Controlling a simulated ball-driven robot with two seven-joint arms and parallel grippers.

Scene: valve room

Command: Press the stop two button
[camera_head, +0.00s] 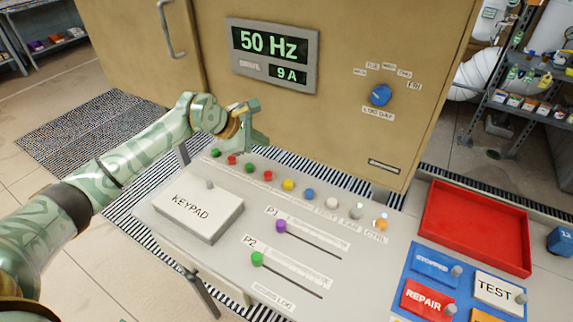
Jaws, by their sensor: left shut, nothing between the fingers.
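A row of round push buttons runs along the far edge of the sloping grey control panel (345,254). From the left come a green button (215,153), a red button (232,160), a second green button (250,168) and a second red button (268,175). The labels beside these are too small or hidden to read, so I cannot confirm which is stop two. My left gripper (250,146) is shut and empty. It appears above and behind the left part of the row, in front of the cabinet. My right gripper is out of view.
Yellow (288,185), blue (309,194) and other buttons continue the row rightward. The KEYPAD box (190,217), the P1 (281,226) and P2 (257,259) sliders lie nearer. The tan cabinet (350,50) stands behind. A red tray (475,225) is at right.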

